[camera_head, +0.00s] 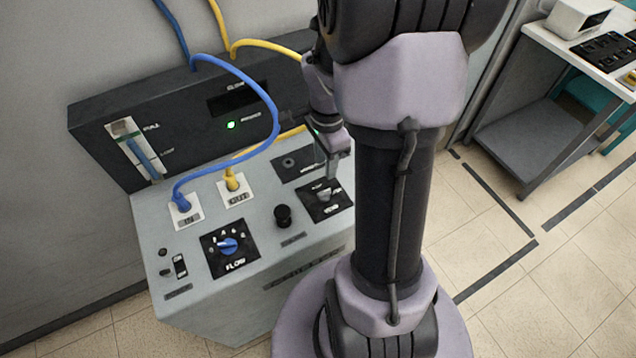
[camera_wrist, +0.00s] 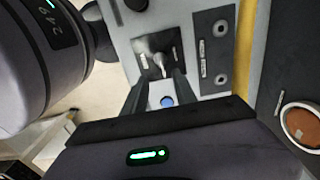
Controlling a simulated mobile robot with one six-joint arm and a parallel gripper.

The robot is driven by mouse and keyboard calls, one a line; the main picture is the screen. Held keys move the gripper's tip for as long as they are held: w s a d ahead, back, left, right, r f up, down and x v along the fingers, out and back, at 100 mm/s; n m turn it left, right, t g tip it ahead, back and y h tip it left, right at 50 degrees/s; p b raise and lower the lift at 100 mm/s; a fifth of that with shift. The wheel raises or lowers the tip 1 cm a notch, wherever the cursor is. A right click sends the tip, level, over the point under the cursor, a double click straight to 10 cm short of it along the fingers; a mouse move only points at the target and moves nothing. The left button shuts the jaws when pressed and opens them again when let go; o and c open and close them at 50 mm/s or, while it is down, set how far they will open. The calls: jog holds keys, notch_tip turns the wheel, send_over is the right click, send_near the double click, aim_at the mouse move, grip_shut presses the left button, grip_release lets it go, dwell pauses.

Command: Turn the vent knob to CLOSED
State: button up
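The vent knob (camera_head: 324,194) appears to be the small silver lever on a black plate at the right of the grey console's sloped top. In the wrist view the lever (camera_wrist: 160,62) stands out from its dark plate, near the fingertips. The small lettering around it is too blurred to read, so its setting cannot be told. My gripper (camera_wrist: 160,78) is open, with its two fingers apart and the lever just ahead of and between their tips. Contact cannot be told. In the head view my gripper (camera_head: 334,172) is over the plate, partly hidden by my arm.
The grey console (camera_head: 190,300) carries a blue FLOW knob (camera_head: 228,246), a black knob (camera_head: 283,215) and plugged blue (camera_head: 272,110) and yellow (camera_head: 232,180) cables. A dark upright panel (camera_head: 95,125) with a lit green lamp (camera_head: 231,125) stands behind. A table (camera_head: 585,60) stands at right.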

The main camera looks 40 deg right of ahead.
aim_at(324, 192)
notch_tip(324, 192, down, 11)
jog(key=b, duration=0.3)
jog(key=shift+f+b, duration=0.15)
jog(key=shift+b, duration=0.15)
grip_shut()
